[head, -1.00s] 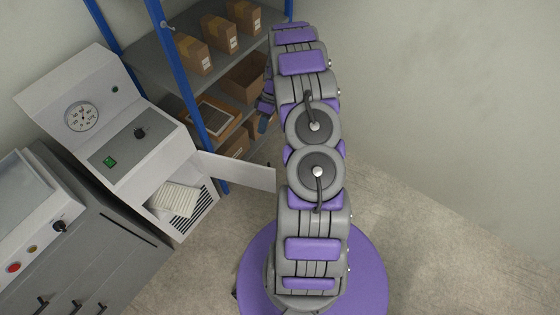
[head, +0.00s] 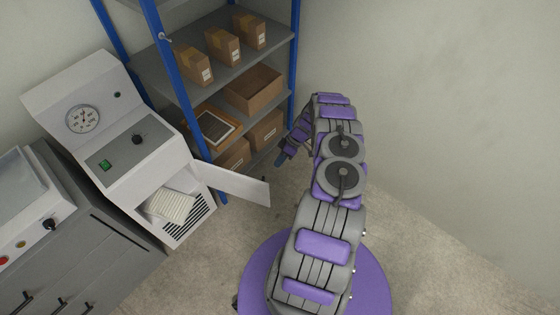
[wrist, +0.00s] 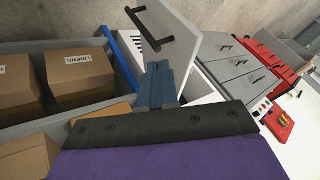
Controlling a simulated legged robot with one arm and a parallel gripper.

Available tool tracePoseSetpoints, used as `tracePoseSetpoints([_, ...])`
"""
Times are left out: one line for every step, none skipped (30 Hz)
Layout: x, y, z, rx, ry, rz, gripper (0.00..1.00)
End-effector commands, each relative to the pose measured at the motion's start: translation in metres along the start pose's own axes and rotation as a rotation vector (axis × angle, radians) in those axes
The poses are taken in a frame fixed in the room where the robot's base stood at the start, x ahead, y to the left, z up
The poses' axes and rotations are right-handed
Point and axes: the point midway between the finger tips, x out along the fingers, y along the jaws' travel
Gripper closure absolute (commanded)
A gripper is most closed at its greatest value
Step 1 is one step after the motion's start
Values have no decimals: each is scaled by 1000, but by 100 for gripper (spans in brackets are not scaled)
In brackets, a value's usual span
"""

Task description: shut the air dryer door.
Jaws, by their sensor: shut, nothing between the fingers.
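The air dryer (head: 125,150) is a white cabinet with a round gauge and a green switch, at the left in the head view. Its door (head: 235,186) stands open, swung out to the right, and shows the inside with a white ribbed block (head: 170,205) and a dark slotted grille. In the wrist view the door (wrist: 198,48) is a pale panel with a black bar handle (wrist: 160,27). My gripper (head: 284,158) is shut and empty, beyond and right of the door's free edge. In the wrist view its blue fingers (wrist: 161,82) overlap the door's lower edge; I cannot tell whether they touch.
A blue-post shelf (head: 225,60) with cardboard boxes (head: 254,88) stands behind the door, close to my gripper. A grey drawer cabinet (head: 85,260) is left of the dryer. Floor (head: 225,250) in front of the dryer is clear; a bare wall is at right.

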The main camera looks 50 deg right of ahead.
Motion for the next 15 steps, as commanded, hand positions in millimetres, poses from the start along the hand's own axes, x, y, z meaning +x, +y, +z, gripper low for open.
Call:
tracePoseSetpoints([13,0,1,1,1,-5,100])
tracePoseSetpoints([20,0,1,1,2,-6,100])
tracePoseSetpoints([28,0,2,1,2,-7,100])
tracePoseSetpoints([34,0,2,1,2,-6,100])
tracePoseSetpoints([40,0,2,2,2,-5,100])
tracePoseSetpoints([48,0,2,2,1,-4,100])
tracePoseSetpoints([54,0,2,2,1,-3,100])
tracePoseSetpoints([60,-1,2,1,0,-3,100])
tracePoseSetpoints([68,-2,1,0,-1,-4,100])
tracePoseSetpoints([67,-8,0,1,-1,-4,100])
tracePoseSetpoints([68,-12,0,3,-3,-3,100])
tracePoseSetpoints([68,-15,-1,2,-4,2,100])
tracePoseSetpoints([69,-18,-1,1,-5,4,100])
tracePoseSetpoints([70,-21,-1,1,-6,4,100])
tracePoseSetpoints([72,-25,0,3,-7,2,100])
